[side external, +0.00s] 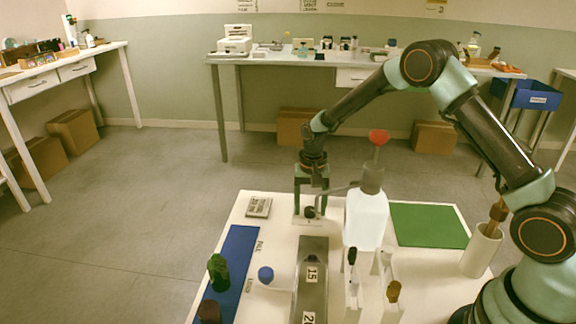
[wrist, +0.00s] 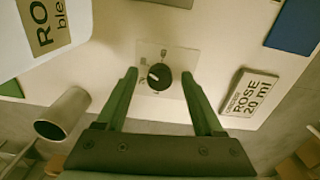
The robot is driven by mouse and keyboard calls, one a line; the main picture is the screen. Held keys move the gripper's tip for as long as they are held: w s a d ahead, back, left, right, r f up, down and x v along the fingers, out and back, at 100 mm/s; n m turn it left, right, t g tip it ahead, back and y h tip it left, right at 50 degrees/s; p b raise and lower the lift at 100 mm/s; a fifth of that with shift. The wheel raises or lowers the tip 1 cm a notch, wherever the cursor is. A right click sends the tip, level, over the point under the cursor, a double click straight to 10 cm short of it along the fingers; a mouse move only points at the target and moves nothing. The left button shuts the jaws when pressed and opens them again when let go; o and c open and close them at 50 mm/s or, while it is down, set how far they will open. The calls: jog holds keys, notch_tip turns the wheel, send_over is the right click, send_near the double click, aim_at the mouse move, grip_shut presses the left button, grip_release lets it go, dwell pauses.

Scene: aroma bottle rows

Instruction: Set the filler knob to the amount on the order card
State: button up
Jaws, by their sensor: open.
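The filler knob (wrist: 159,77) is a round black knob with a white pointer mark, on a pale dial plate (wrist: 150,53) with small marks. I cannot read which mark the pointer is at. The order card (wrist: 250,93) reads ROSE 20 ml; it lies left of the knob in the side view (side external: 258,207). My gripper (wrist: 158,72) is open, its two green fingers on either side of the knob with gaps visible. In the side view my gripper (side external: 310,212) points down at the knob. The white filler tank (side external: 366,220) stands just right of it.
The filler's metal spout (wrist: 65,113) is near the gripper. A green mat (side external: 428,226) lies right of the tank, a blue strip (side external: 232,270) at left. Dark-capped bottles, a blue-topped piece (side external: 265,274) and a grey strip (side external: 312,262) stand or lie in front.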

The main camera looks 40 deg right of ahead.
grip_shut()
jog(key=n, duration=0.5)
jog(key=shift+d+n, duration=0.1)
jog(key=shift+n, duration=0.3)
jog(key=n, duration=0.5)
jog(key=shift+n, duration=0.4)
jog(key=shift+r, duration=0.1)
grip_release()
